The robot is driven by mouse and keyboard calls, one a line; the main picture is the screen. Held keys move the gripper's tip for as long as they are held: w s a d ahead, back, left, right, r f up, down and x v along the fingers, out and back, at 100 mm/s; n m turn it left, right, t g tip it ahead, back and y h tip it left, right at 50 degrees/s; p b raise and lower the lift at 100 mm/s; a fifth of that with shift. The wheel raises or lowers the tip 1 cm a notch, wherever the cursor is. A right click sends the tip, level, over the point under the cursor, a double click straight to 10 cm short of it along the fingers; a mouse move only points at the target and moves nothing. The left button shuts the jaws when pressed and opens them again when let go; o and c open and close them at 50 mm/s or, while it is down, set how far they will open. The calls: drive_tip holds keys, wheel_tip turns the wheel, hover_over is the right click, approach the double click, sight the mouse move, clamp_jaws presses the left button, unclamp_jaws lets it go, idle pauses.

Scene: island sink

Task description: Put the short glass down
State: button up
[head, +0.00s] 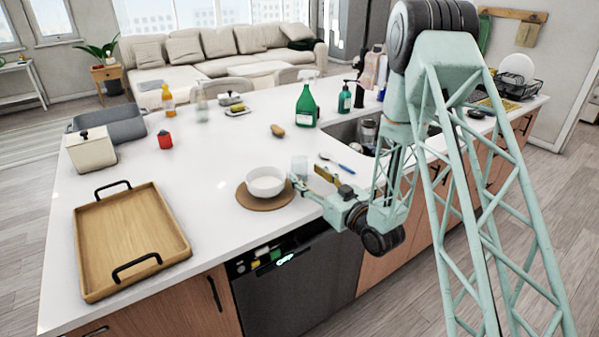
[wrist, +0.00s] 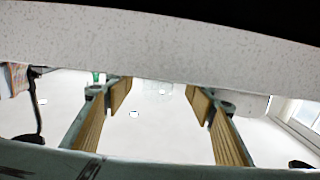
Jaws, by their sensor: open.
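A short clear glass (head: 299,167) stands upright on the white island counter, just behind and right of a white bowl (head: 266,187). It is faint against the pale surface. My gripper (head: 299,184) is low over the counter's front edge, right of the bowl and on the near side of the glass. In the wrist view my gripper (wrist: 160,100) has its two fingers spread wide, with nothing held between them. A faint, pale glass-like shape (wrist: 164,89) shows beyond the gap. I cannot tell how far it is from the fingertips.
The bowl sits on a round brown mat (head: 245,202). A blue-handled brush (head: 338,163) lies right of the glass, before the sink (head: 345,131). A wooden tray (head: 115,240) is at front left. Green bottles (head: 306,106) stand behind. The counter between tray and mat is clear.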

sight(304, 171)
drive_tip(key=shift+b+x, duration=0.5)
drive_tip(key=shift+x, duration=2.1)
drive_tip(key=shift+d+r, duration=0.1)
drive_tip(key=shift+c, duration=0.5)
drive_tip(key=c, duration=1)
